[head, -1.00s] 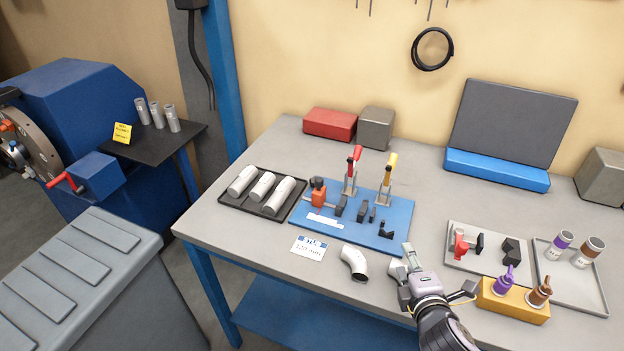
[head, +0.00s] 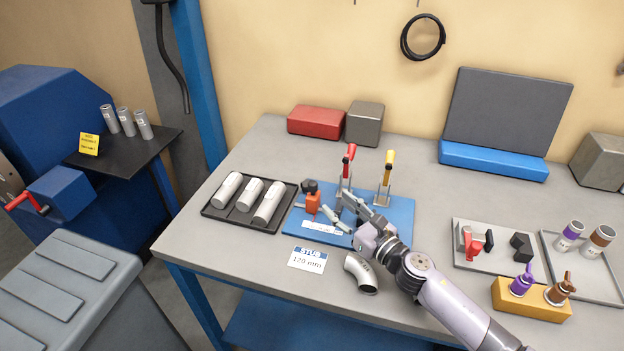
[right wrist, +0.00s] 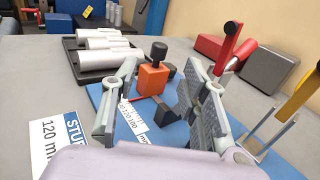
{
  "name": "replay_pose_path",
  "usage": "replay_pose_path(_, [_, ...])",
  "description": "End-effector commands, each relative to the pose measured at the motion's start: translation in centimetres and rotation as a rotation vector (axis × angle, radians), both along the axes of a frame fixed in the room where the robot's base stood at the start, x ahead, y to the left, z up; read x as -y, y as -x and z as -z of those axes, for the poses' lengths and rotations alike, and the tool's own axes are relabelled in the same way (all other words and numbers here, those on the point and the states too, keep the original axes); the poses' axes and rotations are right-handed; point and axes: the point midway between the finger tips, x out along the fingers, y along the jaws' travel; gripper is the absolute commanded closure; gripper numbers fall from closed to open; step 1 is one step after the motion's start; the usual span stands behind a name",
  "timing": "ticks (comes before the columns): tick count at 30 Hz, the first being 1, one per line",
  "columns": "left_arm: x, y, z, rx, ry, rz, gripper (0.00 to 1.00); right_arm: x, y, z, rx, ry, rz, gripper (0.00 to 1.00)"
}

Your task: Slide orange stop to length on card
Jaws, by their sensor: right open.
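The orange stop (head: 313,202) with a black knob stands at the left of the blue fixture board (head: 405,215); the right wrist view also shows the stop (right wrist: 153,79), ahead and between the fingers. A white scale strip (right wrist: 133,117) lies on the board in front of it. The white card (head: 307,259) reads "STUB 120 mm" and lies on the table before the board. My right gripper (head: 339,207) is open and empty over the board, short of the stop, not visibly touching it. My left gripper is not in view.
Toggle clamps with a red handle (head: 349,160) and a yellow handle (head: 389,168) stand behind my right gripper. A black tray (head: 211,211) with three tubes is left of the board. A bent pipe (head: 361,273) lies near my right arm.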

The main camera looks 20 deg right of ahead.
Motion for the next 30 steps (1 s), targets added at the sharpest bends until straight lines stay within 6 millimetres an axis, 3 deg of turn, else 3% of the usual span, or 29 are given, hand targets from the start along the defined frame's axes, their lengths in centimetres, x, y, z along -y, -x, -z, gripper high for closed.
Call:
replay_pose_path(9, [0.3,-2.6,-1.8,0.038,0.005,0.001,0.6,-2.3,-6.7,-0.2,0.0,-0.005,0.004,0.59])
replay_pose_path(15, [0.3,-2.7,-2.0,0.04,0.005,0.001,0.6,-3.3,-9.3,0.0,-0.001,-0.004,0.003,0.59])
replay_pose_path(30, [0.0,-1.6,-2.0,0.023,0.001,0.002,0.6,-3.8,-10.4,0.1,-0.002,-0.002,0.002,0.61])
